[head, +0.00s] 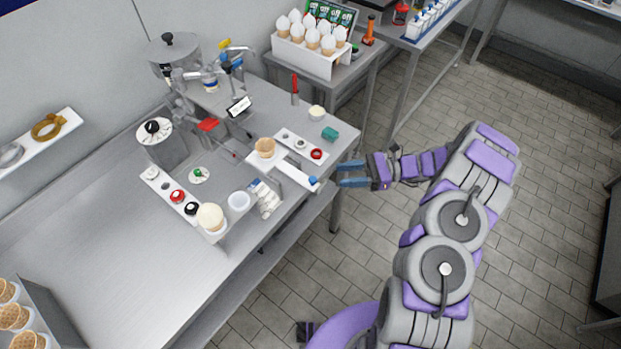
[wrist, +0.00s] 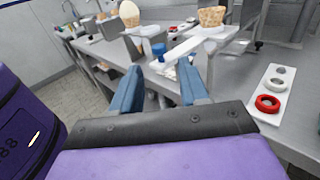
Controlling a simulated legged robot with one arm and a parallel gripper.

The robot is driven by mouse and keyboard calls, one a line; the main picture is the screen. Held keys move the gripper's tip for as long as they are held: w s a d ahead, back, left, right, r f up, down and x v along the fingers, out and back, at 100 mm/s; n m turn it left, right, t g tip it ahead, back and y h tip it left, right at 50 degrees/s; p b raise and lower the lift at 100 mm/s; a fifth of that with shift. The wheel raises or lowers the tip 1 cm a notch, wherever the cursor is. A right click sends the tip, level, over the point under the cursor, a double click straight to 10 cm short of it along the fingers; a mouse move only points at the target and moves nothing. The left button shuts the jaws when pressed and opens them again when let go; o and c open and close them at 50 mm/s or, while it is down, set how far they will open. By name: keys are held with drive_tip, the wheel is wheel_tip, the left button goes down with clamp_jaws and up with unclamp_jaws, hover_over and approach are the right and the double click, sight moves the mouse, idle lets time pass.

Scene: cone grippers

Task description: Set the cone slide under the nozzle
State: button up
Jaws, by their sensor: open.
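The cone slide (head: 292,172) is a white bar near the right front edge of the steel table. A waffle cone (head: 265,148) stands at its far end and a blue knob (head: 313,181) at its near end. The slide (wrist: 185,48), cone (wrist: 212,16) and knob (wrist: 158,48) also show in the wrist view. My gripper (head: 340,175) is open and empty, just right of the knob and apart from it. In the wrist view the knob lies ahead, between the two blue fingers (wrist: 160,78). The nozzle is hard to single out among the metal fittings (head: 205,120) behind the cone.
A white strip with red and grey rings (head: 300,144) lies behind the slide. A cup (head: 239,201), a pale scoop on a stand (head: 210,217) and a paper packet (head: 265,198) stand left of it.

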sight(313, 178)
drive_tip(key=a, duration=0.3)
drive_tip(key=s+a+b, duration=0.1)
drive_tip(key=a, duration=0.6)
drive_tip(key=shift+s+a, duration=0.1)
drive_tip(key=shift+s, duration=0.1)
drive_tip(key=shift+d, duration=0.3)
drive_tip(key=shift+c, duration=0.2)
drive_tip(key=shift+d, duration=0.1)
drive_tip(key=shift+c, duration=1.4)
clamp_jaws()
